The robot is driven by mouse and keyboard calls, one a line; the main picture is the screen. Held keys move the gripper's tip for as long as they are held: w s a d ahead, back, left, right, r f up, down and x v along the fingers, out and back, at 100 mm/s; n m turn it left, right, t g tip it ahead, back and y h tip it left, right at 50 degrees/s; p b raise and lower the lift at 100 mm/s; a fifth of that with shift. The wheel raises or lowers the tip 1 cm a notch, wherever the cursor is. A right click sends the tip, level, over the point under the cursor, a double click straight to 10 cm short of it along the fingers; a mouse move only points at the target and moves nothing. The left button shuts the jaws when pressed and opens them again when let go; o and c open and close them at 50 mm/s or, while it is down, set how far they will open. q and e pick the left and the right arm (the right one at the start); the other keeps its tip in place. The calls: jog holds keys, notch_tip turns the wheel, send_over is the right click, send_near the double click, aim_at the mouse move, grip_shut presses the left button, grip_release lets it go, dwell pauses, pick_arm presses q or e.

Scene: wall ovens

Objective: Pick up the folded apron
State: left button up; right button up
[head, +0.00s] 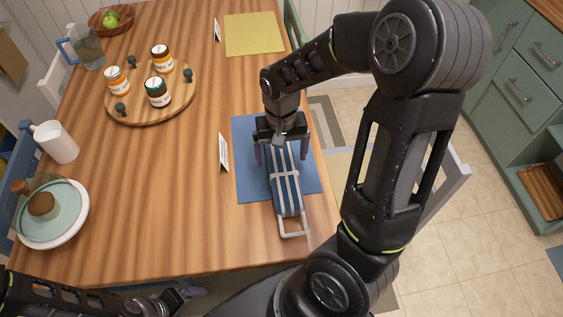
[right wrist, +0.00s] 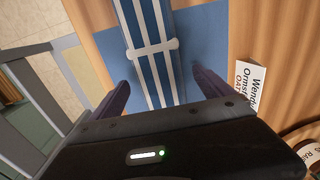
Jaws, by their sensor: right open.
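The folded apron (head: 286,192) is a long blue bundle with white stripes, tied with a white band, and a white strap loop sticks out at its near end. It lies on a blue placemat (head: 248,188) by the table's right edge. My right gripper (head: 282,154) is open above the apron's far end, with one finger on each side of it. In the right wrist view the apron (right wrist: 152,62) runs between the two purple fingers (right wrist: 162,95), apart from both. My left gripper (head: 188,295) is low at the bottom edge, partly cut off; its opening is unclear.
A name card (head: 224,152) stands just left of the placemat. A round wooden tray (head: 136,112) with jars, a white cup (head: 55,143) and stacked plates (head: 52,222) are on the left. A yellow placemat (head: 253,34) lies at the far end. The middle of the table is clear.

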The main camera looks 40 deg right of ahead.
aim_at(281, 159)
notch_tip(281, 159, down, 3)
jog(key=shift+f, duration=0.15)
jog(key=shift+c, duration=0.5)
jog(key=c, duration=1.6)
jog(key=shift+c, duration=0.2)
notch_tip(281, 159, up, 10)
jog(key=shift+r, duration=0.1)
